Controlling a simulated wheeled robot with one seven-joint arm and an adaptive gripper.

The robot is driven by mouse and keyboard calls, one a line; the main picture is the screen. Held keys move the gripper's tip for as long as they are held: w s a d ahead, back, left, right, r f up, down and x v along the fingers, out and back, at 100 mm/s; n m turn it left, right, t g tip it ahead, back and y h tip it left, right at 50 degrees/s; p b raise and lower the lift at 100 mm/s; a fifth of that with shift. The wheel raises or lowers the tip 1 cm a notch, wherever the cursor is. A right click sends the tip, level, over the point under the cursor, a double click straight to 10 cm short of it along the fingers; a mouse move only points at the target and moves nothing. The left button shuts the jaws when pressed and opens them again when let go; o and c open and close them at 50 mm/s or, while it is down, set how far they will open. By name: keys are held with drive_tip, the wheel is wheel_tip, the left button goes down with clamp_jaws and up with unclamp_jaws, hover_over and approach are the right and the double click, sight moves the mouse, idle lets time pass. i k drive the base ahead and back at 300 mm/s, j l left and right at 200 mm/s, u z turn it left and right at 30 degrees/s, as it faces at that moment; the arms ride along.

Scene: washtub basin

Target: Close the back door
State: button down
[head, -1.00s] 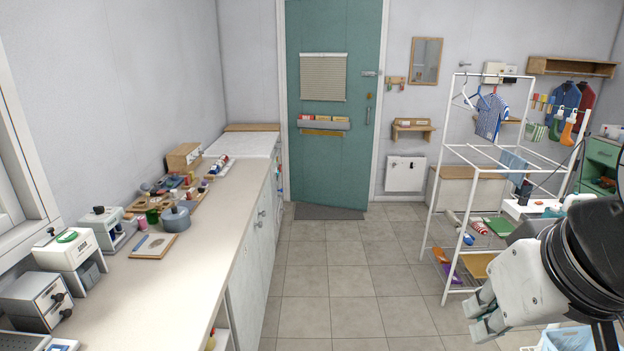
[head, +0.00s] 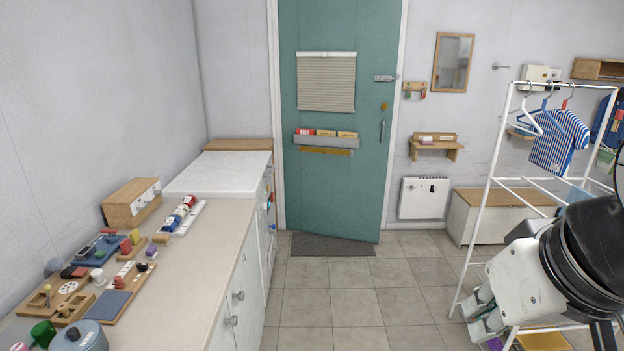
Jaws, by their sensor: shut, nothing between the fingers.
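The teal back door (head: 325,195) stands in the far wall, in a white frame. Its bottom edge slants toward me on the right and overlaps the floor, so it looks slightly ajar into the room, with its free edge on the right. A vertical pull handle (head: 382,131), a brass lock (head: 384,106) and a metal latch (head: 385,78) sit near that edge. My gripper (head: 472,312) is at the lower right, shut and empty, in front of the drying rack and well short of the door.
A long counter (head: 190,270) with small items runs along the left. A grey mat (head: 325,245) lies at the door's foot. A white drying rack (head: 487,200) stands on the right, close to my arm. The tiled floor (head: 345,300) between is clear.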

sight(338, 196)
drive_tip(key=i, duration=1.95)
drive_tip(key=i+z, duration=0.15)
drive_tip(key=i, duration=0.5)
drive_tip(key=i+j+z, duration=0.1)
drive_tip(key=i, duration=0.5)
drive_tip(key=i+j+z, duration=0.15)
drive_tip(key=i, duration=0.45)
drive_tip(key=i+j+z, duration=0.25)
drive_tip(key=i, duration=0.3)
drive_tip(key=j, duration=0.1)
